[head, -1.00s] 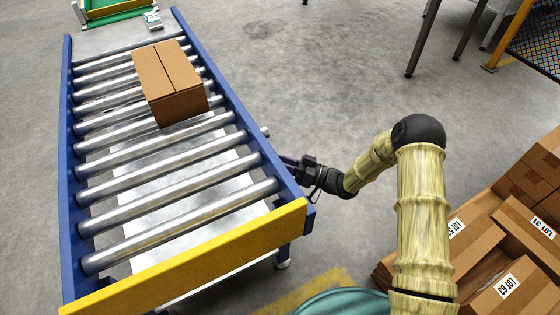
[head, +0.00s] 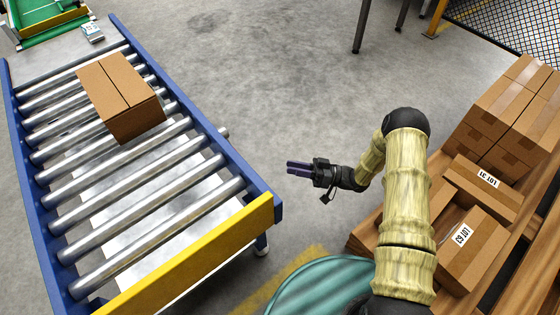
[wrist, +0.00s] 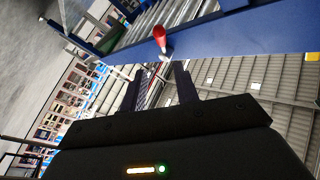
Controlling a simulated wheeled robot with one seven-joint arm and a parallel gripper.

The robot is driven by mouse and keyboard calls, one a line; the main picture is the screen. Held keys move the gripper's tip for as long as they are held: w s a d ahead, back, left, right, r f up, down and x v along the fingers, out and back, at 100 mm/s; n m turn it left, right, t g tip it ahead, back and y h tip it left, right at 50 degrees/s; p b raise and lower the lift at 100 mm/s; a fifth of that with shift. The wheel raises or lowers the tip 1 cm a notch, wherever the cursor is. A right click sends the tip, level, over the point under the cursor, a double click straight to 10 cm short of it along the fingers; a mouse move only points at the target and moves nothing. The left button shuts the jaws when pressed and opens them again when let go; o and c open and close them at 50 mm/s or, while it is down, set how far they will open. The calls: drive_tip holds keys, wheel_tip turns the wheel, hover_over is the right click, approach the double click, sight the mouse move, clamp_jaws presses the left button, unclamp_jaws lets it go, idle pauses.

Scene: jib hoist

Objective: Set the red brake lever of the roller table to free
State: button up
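The roller table (head: 272,208) has blue side rails, steel rollers and a yellow end bar. In the wrist view its blue rail (wrist: 240,35) crosses the top. The brake lever (wrist: 160,36) shows there with a red grip and a pale metal end, beside the rail and beyond my fingertips. I cannot make out its red grip in the head view. My gripper (head: 289,168) is in the clear space right of the table, pointing at the rail. In the wrist view its two dark fingers (wrist: 160,82) are apart with nothing held between them; the lever is ahead, untouched.
A brown carton (head: 120,98) sits on the rollers. A small grey stub (head: 223,131) sticks out from the right rail. Cartons on a pallet (head: 480,232) stand at right, and a green round object (head: 325,290) lies at the bottom. The floor (head: 270,75) behind is clear.

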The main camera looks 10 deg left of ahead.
drive_tip(key=shift+d+f, duration=0.15)
drive_tip(key=shift+d, duration=0.35)
